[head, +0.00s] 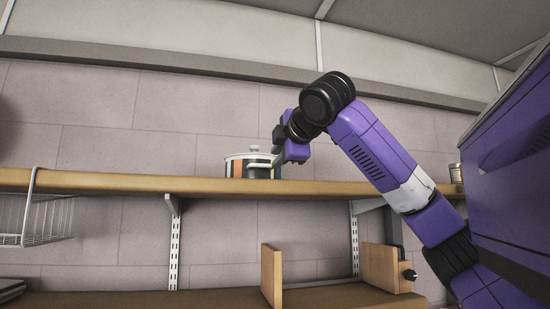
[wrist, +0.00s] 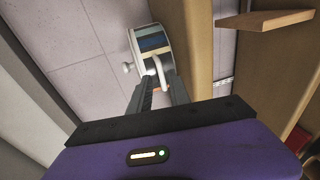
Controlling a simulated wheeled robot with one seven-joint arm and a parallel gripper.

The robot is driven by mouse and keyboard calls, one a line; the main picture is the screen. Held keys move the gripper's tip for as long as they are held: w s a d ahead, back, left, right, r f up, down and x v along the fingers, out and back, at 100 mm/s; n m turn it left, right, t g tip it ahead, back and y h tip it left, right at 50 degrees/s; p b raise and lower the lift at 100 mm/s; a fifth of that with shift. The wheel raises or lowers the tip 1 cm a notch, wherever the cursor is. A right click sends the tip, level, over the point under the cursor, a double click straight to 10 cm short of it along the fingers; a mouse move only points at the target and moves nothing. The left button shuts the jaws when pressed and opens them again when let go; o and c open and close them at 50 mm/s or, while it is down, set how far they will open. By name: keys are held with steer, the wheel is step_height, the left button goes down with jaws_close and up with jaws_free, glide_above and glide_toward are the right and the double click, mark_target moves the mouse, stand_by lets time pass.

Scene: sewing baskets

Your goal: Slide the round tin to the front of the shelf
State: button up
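The round tin (head: 238,168) stands upright on the upper wooden shelf (head: 130,183). It has a white lid with a knob and coloured bands around its side. In the wrist view the tin (wrist: 152,40) lies just ahead of my gripper (wrist: 161,80), with a pale curved handle (wrist: 161,72) on its near side. My gripper's two fingers are apart, and the handle shows between their tips. I cannot tell whether they touch it. In the head view my gripper (head: 277,160) is at the tin's right side and hides part of it.
A wire basket (head: 45,220) hangs under the upper shelf at the left. A small jar (head: 455,173) stands at the shelf's right end. The lower shelf holds upright wooden boards (head: 271,275). The upper shelf left of the tin is clear.

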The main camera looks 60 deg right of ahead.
mark_target(269, 166)
steer(key=shift+p+x, duration=1.15)
steer(key=shift+x, duration=2.75)
jaws_close()
